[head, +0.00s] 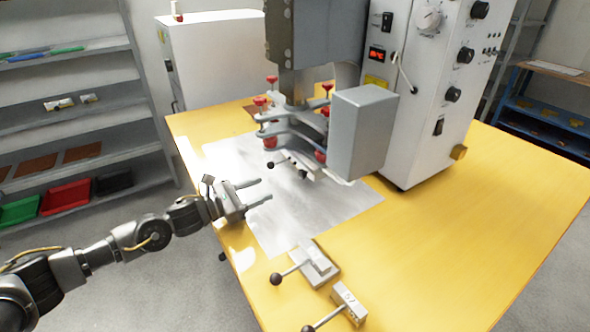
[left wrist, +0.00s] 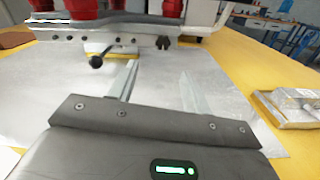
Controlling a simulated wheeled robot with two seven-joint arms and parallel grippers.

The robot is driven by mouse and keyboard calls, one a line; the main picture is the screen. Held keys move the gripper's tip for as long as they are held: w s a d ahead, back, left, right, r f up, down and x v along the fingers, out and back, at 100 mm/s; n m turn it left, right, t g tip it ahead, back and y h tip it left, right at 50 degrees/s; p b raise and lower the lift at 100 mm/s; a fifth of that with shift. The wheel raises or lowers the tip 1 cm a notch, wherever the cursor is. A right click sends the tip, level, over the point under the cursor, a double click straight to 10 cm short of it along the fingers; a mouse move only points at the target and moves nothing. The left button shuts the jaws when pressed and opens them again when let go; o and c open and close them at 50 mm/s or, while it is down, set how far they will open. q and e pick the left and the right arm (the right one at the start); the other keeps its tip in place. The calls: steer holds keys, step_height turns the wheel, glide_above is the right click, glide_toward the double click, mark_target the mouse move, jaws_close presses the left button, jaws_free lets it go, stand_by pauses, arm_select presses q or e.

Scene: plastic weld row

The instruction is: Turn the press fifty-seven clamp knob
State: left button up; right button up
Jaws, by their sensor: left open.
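My left gripper (head: 265,189) is open and empty over the grey metal sheet, in front of the press tooling (head: 290,135). Its two fingers (left wrist: 160,70) point toward the tooling in the left wrist view. A black ball knob (head: 271,165) on a short lever hangs at the tooling's lower front. In the left wrist view this knob (left wrist: 96,61) is ahead and left of the fingers, apart from them. A second dark knob (head: 302,174) is to its right; it also shows in the left wrist view (left wrist: 163,42). I cannot read a number fifty-seven on the press. My right gripper is out of view.
Two metal blocks with black-knobbed levers lie on the yellow table (head: 460,230): one block (head: 315,262), and a nearer one (head: 349,303) with a partly legible marking. A grey box (head: 362,130) and white control cabinet (head: 430,100) stand right of the tooling. Shelves (head: 90,120) are left.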

mark_target(300, 175)
arm_select(q)
steer(key=shift+r, duration=0.1)
steer(key=shift+d+r, duration=0.1)
steer(key=shift+d, duration=0.2)
steer(key=x, duration=1)
steer(key=shift+w+d, duration=0.1)
steer(key=shift+d, duration=0.15)
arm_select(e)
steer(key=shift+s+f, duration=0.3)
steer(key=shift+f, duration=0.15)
arm_select(q)
steer(key=c, duration=1)
steer(key=shift+o, duration=0.2)
